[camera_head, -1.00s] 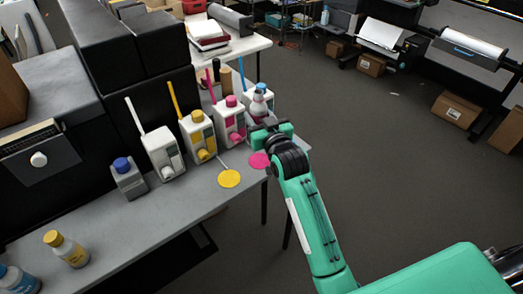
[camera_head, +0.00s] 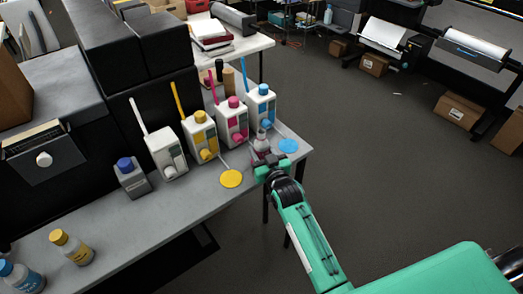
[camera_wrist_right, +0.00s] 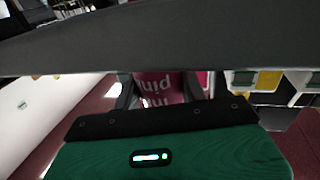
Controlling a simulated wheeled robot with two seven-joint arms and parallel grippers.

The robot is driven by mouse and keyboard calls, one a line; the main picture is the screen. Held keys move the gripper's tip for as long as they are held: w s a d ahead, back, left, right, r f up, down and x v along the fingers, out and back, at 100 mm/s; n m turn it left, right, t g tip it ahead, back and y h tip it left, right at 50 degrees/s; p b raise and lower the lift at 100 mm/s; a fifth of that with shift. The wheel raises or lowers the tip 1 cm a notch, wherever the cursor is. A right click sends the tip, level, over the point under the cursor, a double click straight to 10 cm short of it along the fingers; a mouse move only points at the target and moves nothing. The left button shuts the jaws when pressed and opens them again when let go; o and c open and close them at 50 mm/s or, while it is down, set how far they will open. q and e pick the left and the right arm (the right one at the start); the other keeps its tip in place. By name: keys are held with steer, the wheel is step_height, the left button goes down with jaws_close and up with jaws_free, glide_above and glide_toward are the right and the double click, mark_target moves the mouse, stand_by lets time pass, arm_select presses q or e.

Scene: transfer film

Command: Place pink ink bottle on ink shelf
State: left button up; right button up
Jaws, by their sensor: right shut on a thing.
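The pink ink bottle (camera_head: 262,144), with a pale top, is upright at the front edge of the grey shelf (camera_head: 192,199), by the pink ink tank. My right gripper (camera_head: 268,162) is shut on it from the near side. In the right wrist view the bottle's magenta label (camera_wrist_right: 158,87) shows upside-down lettering between the two fingers (camera_wrist_right: 160,92). The gripper hides the bottle's lower part, so I cannot tell whether it touches the shelf. My left gripper is not in view.
White, yellow, pink (camera_head: 232,125) and blue (camera_head: 260,105) ink tanks stand in a row behind. A yellow disc (camera_head: 231,179) and a blue disc (camera_head: 288,146) lie on the shelf. A yellow-capped bottle (camera_head: 70,247) and a blue-capped bottle (camera_head: 20,277) stand at the lower left.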

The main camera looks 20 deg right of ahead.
steer(key=o, duration=1.1)
steer(key=shift+f, duration=0.1)
steer(key=shift+r, duration=0.25)
steer(key=s+d+b, duration=0.1)
steer(key=s+b, duration=0.1)
steer(key=s, duration=1)
steer(key=shift+f, duration=0.1)
